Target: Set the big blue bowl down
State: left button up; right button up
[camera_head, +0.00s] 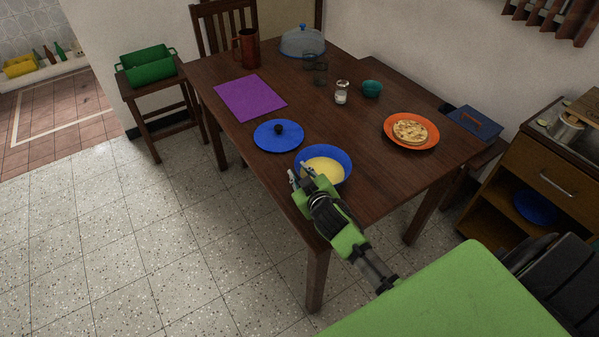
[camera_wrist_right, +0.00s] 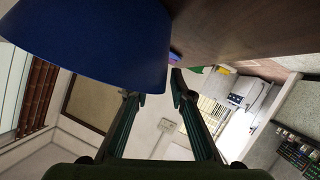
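The big blue bowl (camera_head: 345,159) holds something yellow and appears to stand upright on the wooden table near its front corner. In the right wrist view the bowl (camera_wrist_right: 85,40) fills the upper left, upside down in the picture. My right gripper (camera_head: 301,177) is at the bowl's front-left rim. Its fingers (camera_wrist_right: 155,85) are spread apart, one by the rim and partly hidden by the bowl, the other beside the outer wall. A clear gap shows between the fingertips. My left gripper is not in view.
On the table (camera_head: 400,172) are a blue lid (camera_head: 262,138) close behind the bowl, a purple mat (camera_head: 250,98), an orange plate with a pie (camera_head: 410,130), a teal cup (camera_head: 372,89) and a glass dome (camera_head: 302,42). Bare tabletop lies right of the bowl.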

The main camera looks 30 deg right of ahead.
jog(key=shift+r, duration=0.1)
jog(key=v, duration=1.2)
dwell(0.4)
